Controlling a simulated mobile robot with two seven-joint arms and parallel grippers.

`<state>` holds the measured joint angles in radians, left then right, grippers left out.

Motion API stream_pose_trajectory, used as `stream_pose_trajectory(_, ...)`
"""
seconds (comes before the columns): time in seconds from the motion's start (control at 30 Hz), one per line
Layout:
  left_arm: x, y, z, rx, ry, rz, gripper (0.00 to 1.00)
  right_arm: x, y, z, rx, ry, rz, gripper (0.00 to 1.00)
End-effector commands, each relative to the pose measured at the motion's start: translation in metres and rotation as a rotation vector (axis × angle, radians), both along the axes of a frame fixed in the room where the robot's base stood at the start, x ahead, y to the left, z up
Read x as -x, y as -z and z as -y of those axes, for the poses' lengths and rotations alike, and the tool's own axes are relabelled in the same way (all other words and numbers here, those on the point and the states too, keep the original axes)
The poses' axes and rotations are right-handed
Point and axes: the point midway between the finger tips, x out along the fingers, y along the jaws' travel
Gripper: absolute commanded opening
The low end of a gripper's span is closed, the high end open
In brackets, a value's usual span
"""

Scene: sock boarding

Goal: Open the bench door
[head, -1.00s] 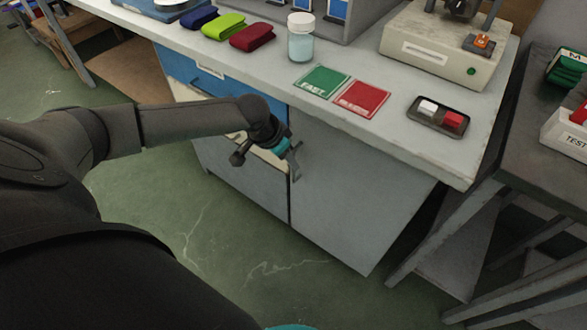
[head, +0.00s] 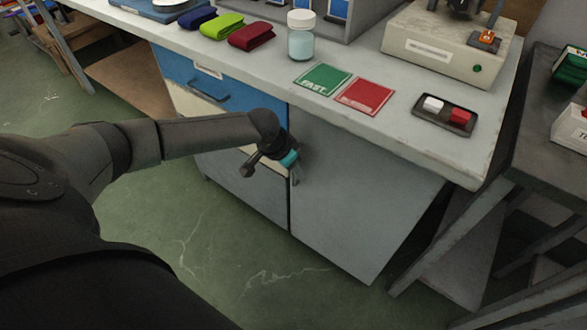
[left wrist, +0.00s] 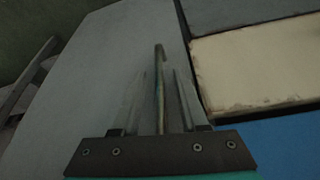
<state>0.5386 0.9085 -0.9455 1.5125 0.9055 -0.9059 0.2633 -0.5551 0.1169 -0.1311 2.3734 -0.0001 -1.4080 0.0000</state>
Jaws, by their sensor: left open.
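The grey bench door (head: 355,200) is the right-hand front panel under the worktop, and it looks shut. It also shows in the left wrist view (left wrist: 85,75). My left gripper (head: 295,172) is at the door's upper left edge and largely hides the handle there. In the left wrist view the slim upright door handle (left wrist: 159,65) stands between the two fingers of my open left gripper (left wrist: 159,95). I cannot tell whether either finger touches it. My right gripper is not in view.
Left of the door are a blue drawer (head: 190,80) and a cream drawer front. The worktop (head: 290,85) above carries a jar (head: 302,42), green and red cards, a small tray (head: 443,117) and folded socks. A dark side table (head: 545,130) stands at right. The floor in front is clear.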

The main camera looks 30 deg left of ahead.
Motion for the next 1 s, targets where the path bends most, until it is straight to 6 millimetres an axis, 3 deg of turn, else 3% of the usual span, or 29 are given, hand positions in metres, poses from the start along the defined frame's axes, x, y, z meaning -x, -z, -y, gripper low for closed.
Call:
stream_pose_trajectory(0.13, 0.0000, -0.0001, 0.0001, 0.000, 0.000, 0.000, 0.42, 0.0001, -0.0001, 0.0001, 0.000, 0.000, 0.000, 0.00)
stream_pose_trajectory(0.5, 0.0003, 0.0000, 0.0001, 0.000, 0.000, 0.000, 0.01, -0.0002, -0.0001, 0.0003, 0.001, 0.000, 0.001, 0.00)
stream_pose_trajectory(1.0, 0.0004, 0.0000, 0.0001, 0.000, 0.000, -0.001, 0.00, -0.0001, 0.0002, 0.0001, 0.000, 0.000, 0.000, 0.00)
